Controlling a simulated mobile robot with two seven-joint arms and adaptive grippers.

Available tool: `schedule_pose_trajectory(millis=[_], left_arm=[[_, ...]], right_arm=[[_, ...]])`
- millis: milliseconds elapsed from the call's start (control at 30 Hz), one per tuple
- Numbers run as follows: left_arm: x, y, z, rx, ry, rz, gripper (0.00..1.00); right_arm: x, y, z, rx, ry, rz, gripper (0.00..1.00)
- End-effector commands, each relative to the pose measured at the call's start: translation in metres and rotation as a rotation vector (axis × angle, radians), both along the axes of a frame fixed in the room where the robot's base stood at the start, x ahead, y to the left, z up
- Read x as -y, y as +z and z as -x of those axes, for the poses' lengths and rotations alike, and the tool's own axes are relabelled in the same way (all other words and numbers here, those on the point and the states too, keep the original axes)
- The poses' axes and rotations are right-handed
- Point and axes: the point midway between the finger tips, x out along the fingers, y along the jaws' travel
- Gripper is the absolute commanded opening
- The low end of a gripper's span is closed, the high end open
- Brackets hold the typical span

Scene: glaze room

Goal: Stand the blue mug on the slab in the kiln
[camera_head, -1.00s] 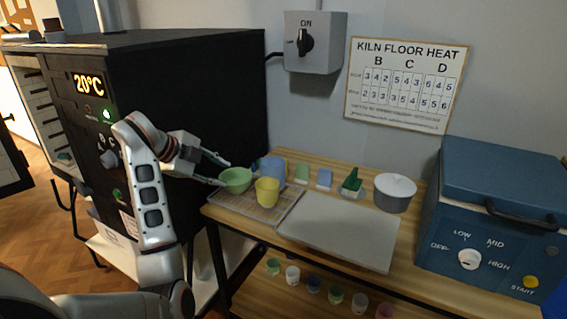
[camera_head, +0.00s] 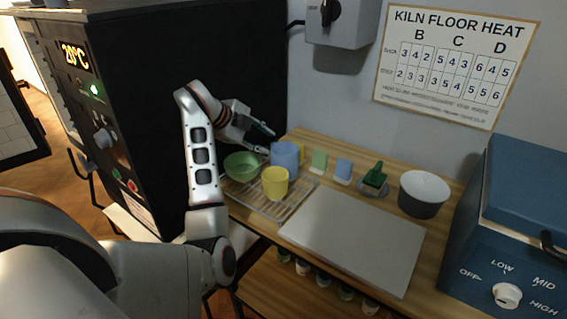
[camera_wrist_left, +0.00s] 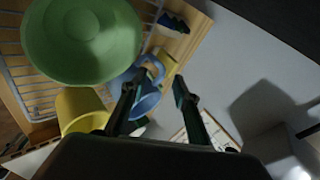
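The blue mug (camera_head: 285,160) stands upright at the back of the wire rack (camera_head: 296,203) on the wooden table. It also shows in the left wrist view (camera_wrist_left: 146,104), partly behind a finger. My left gripper (camera_head: 268,141) is open and empty, just left of the mug near its top. In the left wrist view the fingers (camera_wrist_left: 156,88) are apart, one overlapping the mug; contact cannot be told. The kiln (camera_head: 180,100) is the black box at left, its display reading 20°C. Its inside and the slab there are hidden. My right gripper is not in view.
A green bowl (camera_head: 242,166) and a yellow cup (camera_head: 275,183) stand close to the mug on the rack. A grey board (camera_head: 352,240) lies in front, bare. Small tiles, a green piece (camera_head: 375,176) and a grey pot (camera_head: 424,194) stand along the back.

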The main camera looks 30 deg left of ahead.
Motion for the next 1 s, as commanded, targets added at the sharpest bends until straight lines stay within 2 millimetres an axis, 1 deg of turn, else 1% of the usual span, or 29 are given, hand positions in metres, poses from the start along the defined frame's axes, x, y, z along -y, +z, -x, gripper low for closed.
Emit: schedule_pose_trajectory(millis=[100, 200, 433, 467, 500, 567, 1000], left_arm=[[0.004, -0.011, -0.011, -0.001, -0.002, 0.001, 0.3], [0.005, -0.015, -0.015, 0.0, -0.001, 0.001, 0.3], [0.005, -0.015, -0.016, 0.001, 0.0, -0.001, 0.3], [0.005, -0.015, -0.016, 0.001, 0.0, -0.001, 0.25], [0.005, -0.015, -0.016, 0.001, 0.0, -0.001, 0.15], [0.005, -0.015, -0.016, 0.001, 0.0, -0.001, 0.0], [0.005, -0.013, -0.016, 0.003, 0.0, -0.001, 0.0]], right_arm=[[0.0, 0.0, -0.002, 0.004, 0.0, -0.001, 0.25], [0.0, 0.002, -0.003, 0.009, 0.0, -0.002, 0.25], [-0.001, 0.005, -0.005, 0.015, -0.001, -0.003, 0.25], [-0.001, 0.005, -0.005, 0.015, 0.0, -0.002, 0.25], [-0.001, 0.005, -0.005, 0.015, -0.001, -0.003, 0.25], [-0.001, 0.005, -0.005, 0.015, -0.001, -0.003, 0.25], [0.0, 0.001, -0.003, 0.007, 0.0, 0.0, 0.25]])
